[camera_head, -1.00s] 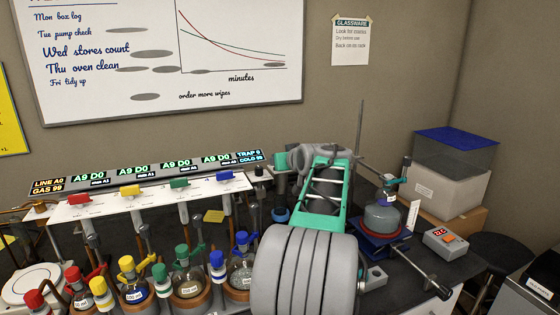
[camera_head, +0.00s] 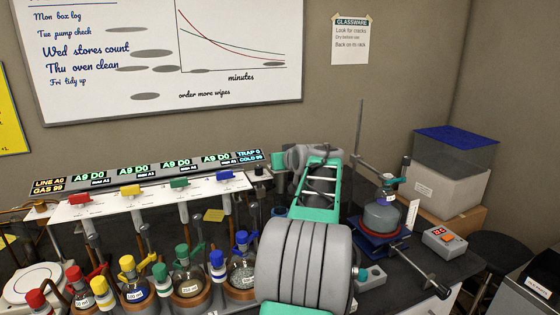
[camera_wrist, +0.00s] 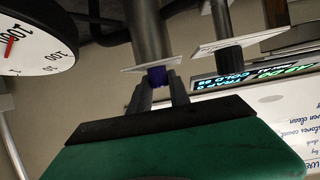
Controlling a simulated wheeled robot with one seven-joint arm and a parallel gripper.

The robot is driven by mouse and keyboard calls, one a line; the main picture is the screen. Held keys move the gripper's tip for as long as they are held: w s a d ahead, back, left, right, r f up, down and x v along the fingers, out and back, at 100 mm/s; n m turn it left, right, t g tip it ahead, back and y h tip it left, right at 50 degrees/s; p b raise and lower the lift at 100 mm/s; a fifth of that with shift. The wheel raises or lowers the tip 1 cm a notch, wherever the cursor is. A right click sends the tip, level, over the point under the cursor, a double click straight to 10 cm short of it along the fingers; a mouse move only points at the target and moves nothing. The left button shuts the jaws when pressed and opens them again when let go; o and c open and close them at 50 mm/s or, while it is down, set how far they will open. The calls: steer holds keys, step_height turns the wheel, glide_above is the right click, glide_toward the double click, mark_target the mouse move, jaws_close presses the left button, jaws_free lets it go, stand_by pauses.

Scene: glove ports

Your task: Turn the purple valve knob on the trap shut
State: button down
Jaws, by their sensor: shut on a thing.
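The purple valve knob (camera_wrist: 158,72) shows in the wrist view, small and dark, just below a white tag plate at the end of a grey cylinder (camera_wrist: 149,28). My gripper (camera_wrist: 160,82) has its two dark fingers on either side of the knob, closed on it. The fingers and the plate hide part of the knob, so its turn angle cannot be read. In the head view my grey and teal arm covers the trap area, and neither the knob nor the fingers can be made out.
A round dial gauge (camera_wrist: 35,38) is close at the left of the wrist view. The lit display strip (camera_head: 150,172) reads TRAP 0 and COLD 99 at its right end. Capped flasks (camera_head: 188,284) stand in front. A heater stand with a grey vessel (camera_head: 382,216) is right of my arm.

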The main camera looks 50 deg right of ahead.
steer(key=shift+s+r+n+p, duration=0.1)
steer(key=shift+n+p, duration=0.2)
steer(key=shift+p, duration=0.2)
steer(key=shift+d+r+n+t+y+p, duration=0.15)
steer(key=shift+n+t+y+p, duration=0.4)
steer(key=shift+y+p, duration=0.3)
steer(key=n+y+p, duration=0.1)
steer(key=p, duration=0.1)
steer(key=n+y+p, duration=0.1)
steer(key=p, duration=0.2)
steer(key=shift+r+t+y, duration=0.25)
steer(key=shift+t, duration=0.1)
steer(key=n+y+p, duration=0.3)
steer(key=p, duration=0.4)
steer(key=shift+f+t, duration=0.1)
steer(key=shift+t, duration=0.2)
steer(key=shift+p, duration=0.75)
steer(key=shift+f+n+y+p, duration=0.3)
steer(key=shift+n+y+p, duration=0.25)
steer(key=shift+p, duration=0.3)
steer(key=c, duration=1.2)
jaws_free()
steer(key=shift+f, duration=0.1)
